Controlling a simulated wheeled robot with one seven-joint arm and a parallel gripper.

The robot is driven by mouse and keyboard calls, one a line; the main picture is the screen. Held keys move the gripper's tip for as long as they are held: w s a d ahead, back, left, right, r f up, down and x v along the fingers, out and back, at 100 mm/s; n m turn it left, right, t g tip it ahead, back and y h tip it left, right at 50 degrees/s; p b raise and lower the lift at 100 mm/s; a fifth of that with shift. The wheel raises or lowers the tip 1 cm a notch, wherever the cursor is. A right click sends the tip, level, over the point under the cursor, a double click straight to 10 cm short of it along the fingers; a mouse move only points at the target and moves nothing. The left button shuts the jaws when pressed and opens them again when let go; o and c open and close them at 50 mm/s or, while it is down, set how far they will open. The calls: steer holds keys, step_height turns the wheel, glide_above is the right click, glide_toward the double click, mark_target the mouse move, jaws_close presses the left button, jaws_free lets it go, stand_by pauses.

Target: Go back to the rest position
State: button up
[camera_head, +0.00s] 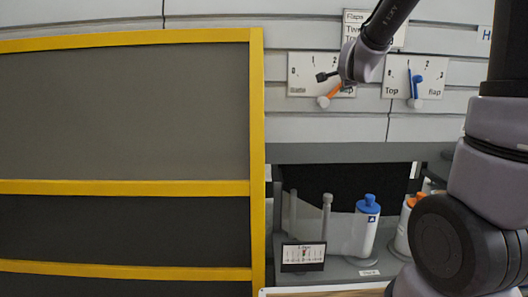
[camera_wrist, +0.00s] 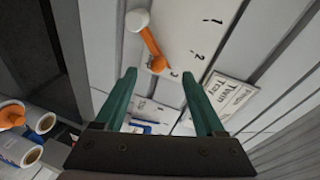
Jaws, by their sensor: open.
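My gripper (camera_wrist: 159,76) is open in the wrist view, its two green fingers spread with nothing held. The end of an orange lever (camera_wrist: 150,42) shows between and beyond the fingertips; I cannot tell how far off it is. In the head view my gripper (camera_head: 327,77) is small and dark, in front of the left dial plate on the wall, close to the orange lever (camera_head: 335,91). My forearm reaches in from the top right. The plate's lower lettering is partly hidden.
A right dial plate with a blue lever (camera_head: 415,83) is marked "Top flap". Below, a blue-capped bottle (camera_head: 366,226) and an orange-capped one (camera_head: 407,229) stand on a grey shelf. A yellow-framed dark guard (camera_head: 257,140) fills the left. A printed sign (camera_wrist: 231,93) is right of the fingers.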

steer(key=s+a+f+n+g+y, duration=0.1)
steer(key=s+n+g, duration=0.3)
steer(key=s, duration=1.1)
steer(key=s+a+f+n+g+y, duration=0.1)
steer(key=s+f+n+g+y, duration=0.1)
steer(key=s+n, duration=0.7)
steer(key=s+g+y, duration=0.1)
steer(key=s+g, duration=0.1)
steer(key=s, duration=0.5)
steer(key=shift+s+a+f+n+y, duration=0.15)
steer(key=shift+a+f+n+y, duration=0.1)
steer(key=shift+n+y, duration=0.15)
